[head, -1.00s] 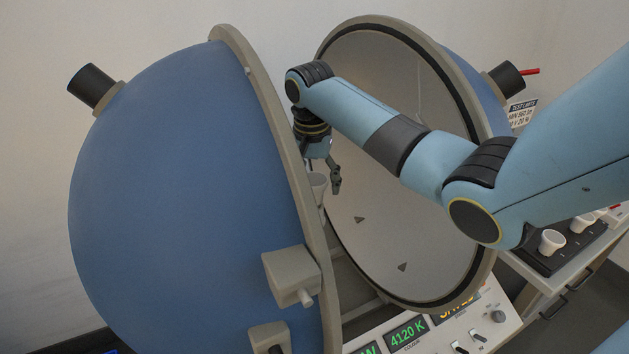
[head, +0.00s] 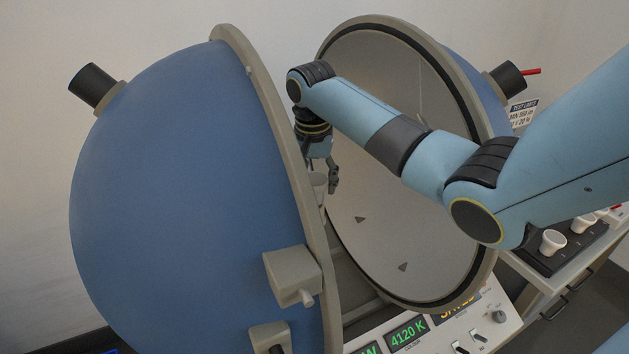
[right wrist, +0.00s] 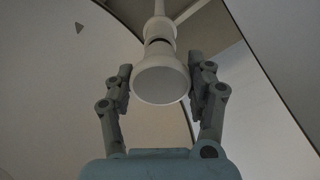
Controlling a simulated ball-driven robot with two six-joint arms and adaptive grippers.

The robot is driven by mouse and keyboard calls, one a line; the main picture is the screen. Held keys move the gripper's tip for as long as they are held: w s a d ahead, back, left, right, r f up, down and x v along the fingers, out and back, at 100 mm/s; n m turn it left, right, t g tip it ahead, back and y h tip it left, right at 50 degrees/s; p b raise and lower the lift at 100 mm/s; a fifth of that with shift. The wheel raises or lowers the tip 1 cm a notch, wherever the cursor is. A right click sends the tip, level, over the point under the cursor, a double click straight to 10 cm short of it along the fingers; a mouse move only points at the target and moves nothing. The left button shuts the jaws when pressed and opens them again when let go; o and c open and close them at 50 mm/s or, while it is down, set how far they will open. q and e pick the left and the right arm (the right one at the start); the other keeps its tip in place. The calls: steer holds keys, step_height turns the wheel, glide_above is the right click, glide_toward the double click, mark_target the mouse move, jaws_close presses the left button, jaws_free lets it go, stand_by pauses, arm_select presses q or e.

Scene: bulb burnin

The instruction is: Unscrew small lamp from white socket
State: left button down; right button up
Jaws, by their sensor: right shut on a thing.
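The small white lamp (right wrist: 160,82) shows in the right wrist view with its wide round face toward the camera, and it looks unlit. Its narrow end points up to the white socket (right wrist: 160,28) on a thin stem, with a dark band where they meet. My right gripper (right wrist: 161,76) has its two fingers on either side of the lamp and is shut on it. In the head view my right gripper (head: 323,172) hangs between the sphere halves, and the lamp (head: 318,184) is partly hidden by the left half's rim. My left gripper is not in view.
The open blue sphere's left half (head: 180,190) and right half (head: 385,190) stand close on both sides of my right arm. A display panel (head: 408,334) lies below. A dark tray (head: 545,262) with white lamps stands at the right.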

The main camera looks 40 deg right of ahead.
steer(key=n, duration=0.5)
steer(key=shift+d+n+y, duration=0.1)
steer(key=shift+n+y, duration=0.2)
steer(key=shift+n, duration=0.1)
steer(key=n, duration=0.5)
steer(key=shift+d+n+t+y, duration=0.1)
steer(key=shift+n+t+y, duration=0.2)
steer(key=n, duration=0.5)
steer(key=shift+y, duration=0.3)
steer(key=n, duration=0.5)
steer(key=shift+y, duration=0.3)
steer(key=o, duration=1)
steer(key=shift+o, duration=0.2)
